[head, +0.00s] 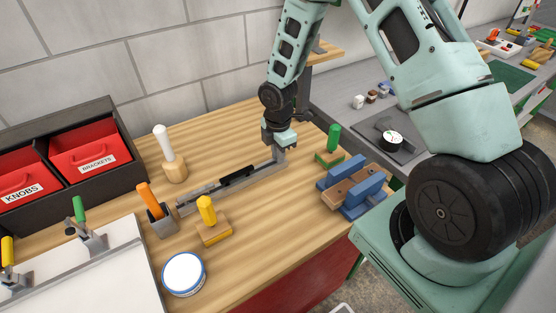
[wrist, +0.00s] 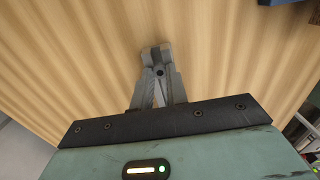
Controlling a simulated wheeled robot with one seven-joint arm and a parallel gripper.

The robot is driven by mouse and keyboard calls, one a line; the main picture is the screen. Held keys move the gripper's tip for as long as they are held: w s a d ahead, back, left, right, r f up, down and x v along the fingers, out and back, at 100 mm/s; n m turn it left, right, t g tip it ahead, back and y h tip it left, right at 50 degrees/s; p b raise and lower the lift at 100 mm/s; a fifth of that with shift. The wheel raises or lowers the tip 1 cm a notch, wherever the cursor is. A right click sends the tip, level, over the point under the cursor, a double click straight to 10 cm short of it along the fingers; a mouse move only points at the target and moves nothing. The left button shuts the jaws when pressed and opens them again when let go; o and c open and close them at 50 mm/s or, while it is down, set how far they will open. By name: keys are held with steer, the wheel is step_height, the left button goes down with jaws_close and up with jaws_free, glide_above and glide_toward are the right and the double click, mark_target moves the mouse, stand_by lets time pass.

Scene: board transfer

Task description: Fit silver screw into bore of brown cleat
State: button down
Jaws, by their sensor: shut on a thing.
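My gripper (head: 279,149) is low over the wooden bench at the back, beside the right end of a long grey tool. In the wrist view its fingers (wrist: 158,62) are closed together on something small and grey. I take this to be the silver screw, but the fingers hide nearly all of it. The brown cleat (head: 340,196) lies clamped between the blue jaws of a vise (head: 369,186) near the bench's right edge. The cleat is apart from my gripper, to its lower right. A dark hole shows on its top.
The grey tool (head: 185,206) with a black slider lies across the bench. White (head: 164,145), orange (head: 149,199) and yellow (head: 206,211) handled pieces stand left of the vise.

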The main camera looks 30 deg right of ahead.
steer(key=shift+r+p, duration=2.65)
steer(key=shift+r, duration=0.4)
